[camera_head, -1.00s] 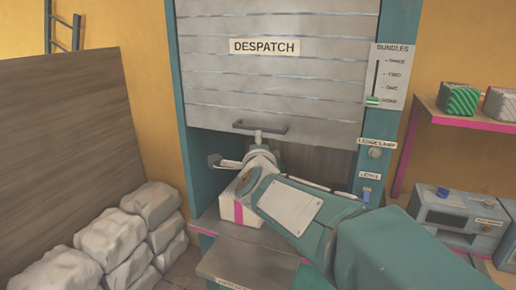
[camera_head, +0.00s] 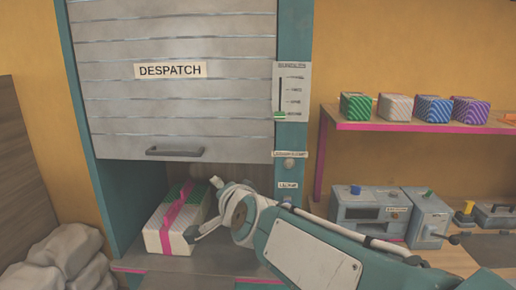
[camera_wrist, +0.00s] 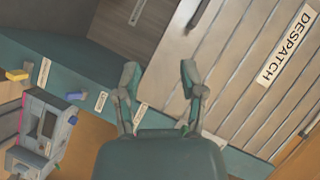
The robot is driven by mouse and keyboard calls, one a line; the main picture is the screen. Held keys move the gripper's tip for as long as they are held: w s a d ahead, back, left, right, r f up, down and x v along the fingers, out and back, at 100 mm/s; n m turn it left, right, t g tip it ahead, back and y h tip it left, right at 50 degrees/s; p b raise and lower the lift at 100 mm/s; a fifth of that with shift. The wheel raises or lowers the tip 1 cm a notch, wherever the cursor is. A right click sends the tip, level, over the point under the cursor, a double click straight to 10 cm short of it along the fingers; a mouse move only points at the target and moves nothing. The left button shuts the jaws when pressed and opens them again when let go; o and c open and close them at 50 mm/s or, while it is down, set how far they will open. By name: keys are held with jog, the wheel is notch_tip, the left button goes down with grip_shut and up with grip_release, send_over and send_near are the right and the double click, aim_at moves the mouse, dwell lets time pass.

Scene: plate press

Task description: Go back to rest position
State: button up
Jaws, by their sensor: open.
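My gripper (camera_head: 203,209) is in front of the despatch cabinet's opening, at the right side of a wrapped bundle in the head view. In the wrist view my gripper (camera_wrist: 158,80) has its two fingers spread apart with nothing between them. The bundle (camera_head: 160,238), white and green with a pink ribbon, sits on the cabinet's ledge. Whether a finger touches it cannot be told. The grey slatted shutter (camera_head: 180,110) marked DESPATCH is raised partway, with its handle (camera_head: 175,152) at the lower edge; the shutter also shows in the wrist view (camera_wrist: 215,60).
A pink-edged shelf (camera_head: 420,127) at the right holds several patterned bundles. Below it are a grey machine (camera_head: 368,212) and other items on a bench. Pale sacks (camera_head: 62,255) are piled at the lower left. The bundles slider (camera_head: 280,115) is on the cabinet's right post.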

jog(key=s+d+f+n+g+h, duration=0.3)
jog(key=s+d+f, duration=0.4)
jog(key=s+d, duration=0.5)
jog(key=s+d+f+n+g+h, duration=0.3)
jog(key=s+d+f, duration=0.5)
jog(key=s+d, duration=0.3)
jog(key=shift+s+d+n+g+h, duration=0.35)
jog(key=shift+d+n+g, duration=0.3)
jog(key=shift+g, duration=0.25)
